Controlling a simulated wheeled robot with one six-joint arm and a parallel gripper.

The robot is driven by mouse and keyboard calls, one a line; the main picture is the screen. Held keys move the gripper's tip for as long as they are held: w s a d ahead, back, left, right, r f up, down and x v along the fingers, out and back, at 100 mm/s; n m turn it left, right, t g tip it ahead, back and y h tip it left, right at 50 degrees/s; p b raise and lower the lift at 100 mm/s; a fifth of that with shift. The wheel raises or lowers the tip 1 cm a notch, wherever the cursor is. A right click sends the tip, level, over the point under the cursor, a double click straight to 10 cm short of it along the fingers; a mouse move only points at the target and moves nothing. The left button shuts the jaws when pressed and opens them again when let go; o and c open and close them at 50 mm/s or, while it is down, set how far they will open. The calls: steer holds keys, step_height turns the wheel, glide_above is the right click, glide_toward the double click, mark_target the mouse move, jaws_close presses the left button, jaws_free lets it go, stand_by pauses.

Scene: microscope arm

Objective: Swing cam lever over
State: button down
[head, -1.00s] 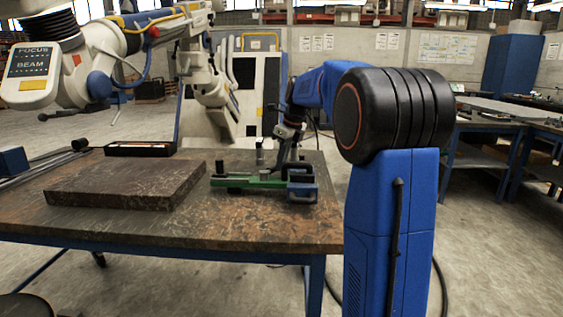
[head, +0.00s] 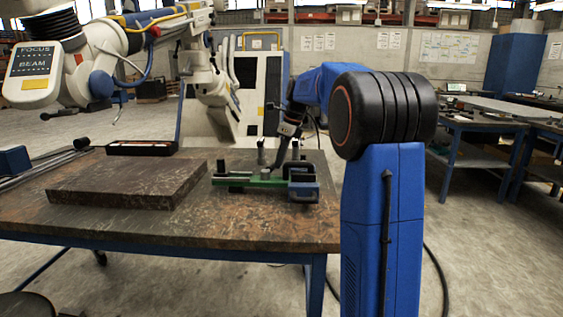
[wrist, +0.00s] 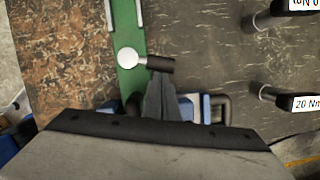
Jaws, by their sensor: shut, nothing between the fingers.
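The green clamp fixture (head: 258,183) lies on the table, with a dark and blue block at its right end. In the wrist view its green bar (wrist: 128,85) runs up the middle. On it is a bright round metal piece (wrist: 127,58) with a short dark cylinder, seemingly the cam lever (wrist: 160,64), pointing right. My gripper (wrist: 160,80) is shut and empty, its tips just below the dark cylinder; I cannot tell whether they touch it. In the head view my gripper (head: 279,165) is low over the fixture's right part. The gripper body hides the fixture's near end.
Two upright handles (head: 262,150) stand behind the fixture; in the wrist view labelled handles (wrist: 272,94) are at the right, one reading 20 Nm. A thick brown plate (head: 125,187) lies left of the fixture. The table front (head: 200,236) is clear.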

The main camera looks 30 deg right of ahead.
steer(key=w+n, duration=0.1)
steer(key=n, duration=0.1)
steer(key=w+a+n+g, duration=0.1)
steer(key=n, duration=0.1)
steer(key=shift+w+n+y, duration=0.3)
steer(key=shift+y, duration=0.1)
steer(key=n, duration=0.1)
steer(key=w+a+n+g, duration=0.1)
steer(key=n, duration=0.1)
steer(key=shift+w+a, duration=0.15)
steer(key=shift+w, duration=0.05)
steer(key=shift+w+a, duration=0.15)
steer(key=shift+a, duration=0.05)
steer(key=shift+w+a, duration=0.1)
steer(key=shift+a, duration=0.05)
